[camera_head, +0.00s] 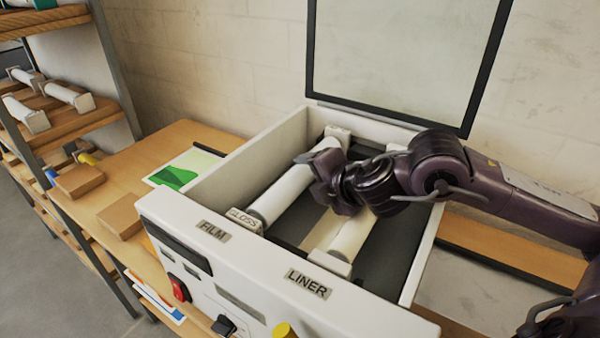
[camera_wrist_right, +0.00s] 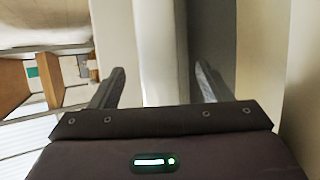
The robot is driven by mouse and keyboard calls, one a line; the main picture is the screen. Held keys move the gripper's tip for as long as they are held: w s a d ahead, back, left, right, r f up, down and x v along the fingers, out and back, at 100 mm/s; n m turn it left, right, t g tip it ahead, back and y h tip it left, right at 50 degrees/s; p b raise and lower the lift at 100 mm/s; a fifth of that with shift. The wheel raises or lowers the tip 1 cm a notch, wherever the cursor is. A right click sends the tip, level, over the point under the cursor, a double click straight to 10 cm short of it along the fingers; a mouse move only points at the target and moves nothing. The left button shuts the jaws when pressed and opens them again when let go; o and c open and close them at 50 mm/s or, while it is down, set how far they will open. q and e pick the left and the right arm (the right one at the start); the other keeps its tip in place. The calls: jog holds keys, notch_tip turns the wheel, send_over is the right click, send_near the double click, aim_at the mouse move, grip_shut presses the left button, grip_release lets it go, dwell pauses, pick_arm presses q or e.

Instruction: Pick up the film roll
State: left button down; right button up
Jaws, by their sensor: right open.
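The film roll (camera_head: 287,193) is a white cylinder with square end pieces, the near one marked GLOSS, lying in the left slot of the laminator (camera_head: 180,231) behind the FILM label. My right gripper (camera_head: 318,170) is over the far half of this roll, and its hand hides part of the roll. In the right wrist view a white roll (camera_wrist_right: 160,50) runs between the two open fingers (camera_wrist_right: 158,88). I cannot tell whether the fingers touch it. A second roll, the liner roll (camera_head: 350,238), lies in the right slot behind the LINER label. My left gripper is not in view.
The laminator's lid (camera_head: 400,60) stands open at the back. The white side walls rise around the rolls. A shelf (camera_head: 75,115) at left holds several rolls.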

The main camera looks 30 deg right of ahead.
aim_at(306, 176)
jog(key=x, duration=0.4)
jog(key=shift+w+r, duration=0.1)
jog(key=shift+c, duration=1.1)
jog(key=c, duration=1.2)
jog(key=shift+r, duration=0.1)
